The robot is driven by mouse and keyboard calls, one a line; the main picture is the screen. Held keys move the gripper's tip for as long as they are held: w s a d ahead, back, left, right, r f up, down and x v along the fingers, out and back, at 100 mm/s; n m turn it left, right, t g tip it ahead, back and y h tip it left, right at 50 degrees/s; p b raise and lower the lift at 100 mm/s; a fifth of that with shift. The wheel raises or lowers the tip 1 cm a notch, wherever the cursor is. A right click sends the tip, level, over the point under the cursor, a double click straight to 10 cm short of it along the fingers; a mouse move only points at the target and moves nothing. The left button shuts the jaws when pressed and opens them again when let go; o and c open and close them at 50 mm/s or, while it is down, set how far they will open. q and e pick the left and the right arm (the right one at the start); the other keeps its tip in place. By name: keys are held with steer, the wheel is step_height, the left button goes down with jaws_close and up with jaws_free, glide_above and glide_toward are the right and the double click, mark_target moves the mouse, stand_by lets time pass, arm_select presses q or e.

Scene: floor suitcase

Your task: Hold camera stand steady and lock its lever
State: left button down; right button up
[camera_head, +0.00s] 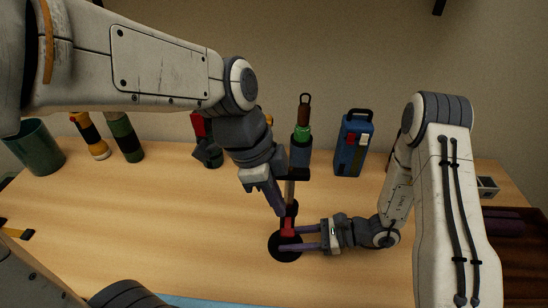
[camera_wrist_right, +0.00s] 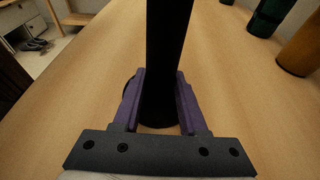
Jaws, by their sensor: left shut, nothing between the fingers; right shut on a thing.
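The camera stand stands upright on the table, with a round black base (camera_head: 285,252) and a pale upper pole (camera_head: 289,190). A red lever or clamp part (camera_head: 288,226) sits low on its pole. My right gripper (camera_head: 296,239) is shut on the stand's lower pole from the right. In the right wrist view the black pole (camera_wrist_right: 167,50) rises between its purple fingers (camera_wrist_right: 158,105). My left gripper (camera_head: 280,212) points down, shut and empty, close beside the pole just above the red part. I cannot tell whether it touches. The lever's exact position is unclear.
A dark container (camera_head: 520,252) lies right. The table's left middle is clear.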

arm_select(q)
steer(key=v, duration=0.6)
steer(key=shift+r, duration=0.25)
arm_select(e)
steer(key=o, duration=1.1)
steer(key=shift+c, duration=0.2)
